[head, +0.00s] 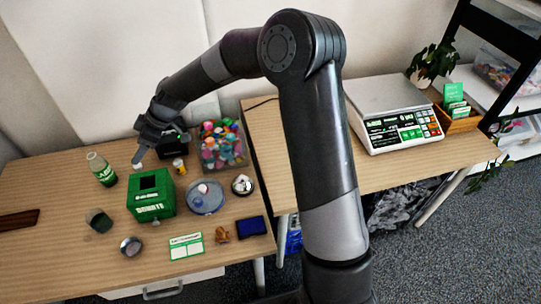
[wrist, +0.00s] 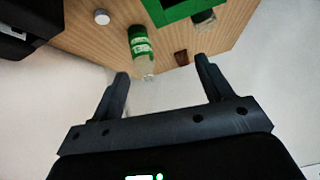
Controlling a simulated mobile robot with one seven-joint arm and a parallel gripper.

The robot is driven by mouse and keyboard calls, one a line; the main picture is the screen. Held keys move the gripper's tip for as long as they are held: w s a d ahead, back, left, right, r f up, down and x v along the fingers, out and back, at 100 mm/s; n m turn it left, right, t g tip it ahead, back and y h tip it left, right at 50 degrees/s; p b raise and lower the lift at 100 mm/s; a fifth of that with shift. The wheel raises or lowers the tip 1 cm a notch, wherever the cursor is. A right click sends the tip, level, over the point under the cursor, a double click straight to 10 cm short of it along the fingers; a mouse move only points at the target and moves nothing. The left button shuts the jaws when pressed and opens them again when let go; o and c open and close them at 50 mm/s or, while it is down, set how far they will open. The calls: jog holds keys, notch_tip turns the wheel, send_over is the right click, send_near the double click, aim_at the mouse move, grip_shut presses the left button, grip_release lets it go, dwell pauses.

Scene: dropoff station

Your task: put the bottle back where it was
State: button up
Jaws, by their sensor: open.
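The bottle (head: 102,169) has a green label and a pale top. It stands upright on the left table, near its back edge, left of the green box (head: 152,196). In the wrist view the bottle (wrist: 139,43) appears beyond my fingers, with its clear neck pointing towards them. My gripper (head: 139,158) is over the back of the table, right of the bottle. In the wrist view the gripper (wrist: 162,72) has its fingers spread, with nothing between them. It is apart from the bottle. The frames do not mark the bottle's former place.
A dark cup (head: 99,220), a round tin (head: 131,246) and a blue plate (head: 207,207) surround the green box. A clear bin of colourful pieces (head: 221,147) stands at the back right. A scale (head: 393,115) occupies the right table. Bare wood lies at front left.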

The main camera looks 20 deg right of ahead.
jog(key=s+d+r+m+t+h, duration=0.1)
jog(key=s+d+r+m+h, duration=0.15)
jog(key=s+d+r, duration=0.35)
jog(key=s+d+r+m+t+h, duration=0.1)
jog(key=s+d+r+m+h, duration=0.15)
jog(key=d, duration=0.65)
jog(key=s+d+r+m+t+h, duration=0.1)
jog(key=s+d+r+m+t, duration=0.15)
jog(key=s+d+r, duration=0.35)
jog(key=s+d+r+m+t+h, duration=0.1)
jog(key=s+d+r+m+h, duration=0.1)
jog(key=s+d+m, duration=0.7)
jog(key=s+d, duration=0.6)
jog(key=shift+r, duration=0.25)
